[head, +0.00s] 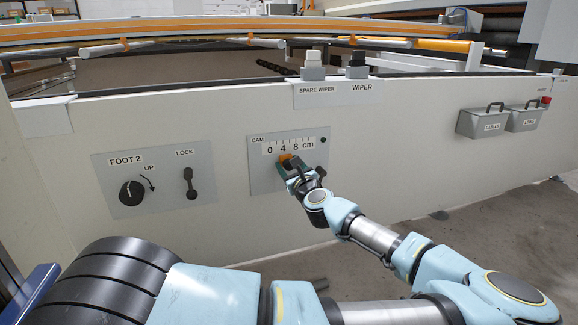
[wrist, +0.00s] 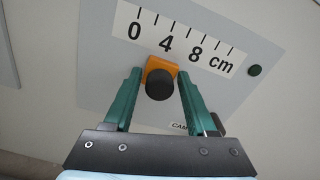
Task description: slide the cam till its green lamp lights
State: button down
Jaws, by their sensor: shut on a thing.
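The cam is an orange slider with a round black knob (wrist: 160,84), on a grey plate (wrist: 100,70) under a white scale (wrist: 180,40) marked 0, 4, 8 cm. Its orange body lies just below the 4 in the wrist view, and it also shows as an orange patch in the head view (head: 285,159). My gripper (wrist: 159,76) has its green fingers on either side of the cam, shut on it; in the head view my gripper (head: 291,166) covers much of it. The round lamp (wrist: 255,70) right of the scale is dark green and looks unlit.
Left of the cam plate is a FOOT 2 panel with a black knob (head: 132,193) and a LOCK lever (head: 190,183). Two wiper switches (head: 313,66) stand on the ledge above. Two grey boxes (head: 483,121) hang at the right. The panel around my gripper is flat.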

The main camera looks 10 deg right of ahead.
dwell(0.4)
jog(key=shift+d+f, duration=0.1)
jog(key=shift+d, duration=0.55)
jog(key=c, duration=0.5)
grip_release()
jog(key=s+d+p, duration=0.1)
jog(key=s, duration=0.9)
jog(key=shift+s+d, duration=0.15)
jog(key=shift+s, duration=0.15)
